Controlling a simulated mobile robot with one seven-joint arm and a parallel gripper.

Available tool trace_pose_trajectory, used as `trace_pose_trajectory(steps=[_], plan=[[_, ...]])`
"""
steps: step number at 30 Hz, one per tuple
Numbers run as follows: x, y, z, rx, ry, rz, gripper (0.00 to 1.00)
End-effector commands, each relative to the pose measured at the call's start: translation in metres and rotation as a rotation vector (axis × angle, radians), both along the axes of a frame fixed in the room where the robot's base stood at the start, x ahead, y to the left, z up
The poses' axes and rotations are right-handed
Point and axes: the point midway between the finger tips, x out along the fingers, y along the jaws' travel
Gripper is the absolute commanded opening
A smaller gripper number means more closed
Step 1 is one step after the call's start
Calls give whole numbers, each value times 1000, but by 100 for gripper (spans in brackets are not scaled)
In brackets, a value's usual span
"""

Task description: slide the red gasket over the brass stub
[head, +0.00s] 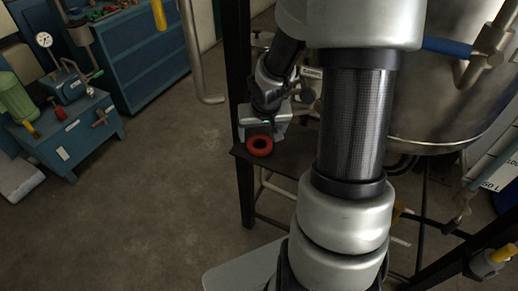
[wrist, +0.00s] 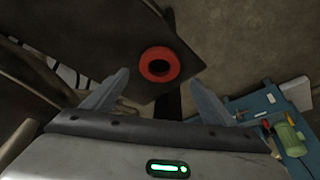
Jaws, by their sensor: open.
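The red gasket (head: 260,153) is a thick ring with a dark hole. It lies flat near the corner of a dark metal shelf (head: 290,158). My gripper (head: 262,130) is just behind and above it in the head view, pointing down. In the wrist view the gasket (wrist: 144,65) shows beyond the open fingertips (wrist: 161,76), centred between them, with nothing held. I cannot make out the brass stub for certain in either view.
A dark upright post (head: 244,190) stands at the shelf's left edge. A large steel vessel (head: 430,120) is behind my arm on the right. A blue bench (head: 75,138) with tools stands at the left. The floor between is clear.

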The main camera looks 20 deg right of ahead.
Motion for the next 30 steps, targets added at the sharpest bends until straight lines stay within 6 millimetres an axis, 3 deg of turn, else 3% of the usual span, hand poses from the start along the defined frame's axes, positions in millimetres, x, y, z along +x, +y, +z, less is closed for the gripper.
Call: trace_pose_trajectory(steps=[7, 15, 25, 30], plan=[[6, -2, -18, 0, 1, 1, 79], [18, -6, -55, 0, 1, 1, 79], [22, -8, -60, -2, -1, 1, 79], [21, -8, -60, -2, -1, 1, 50]])
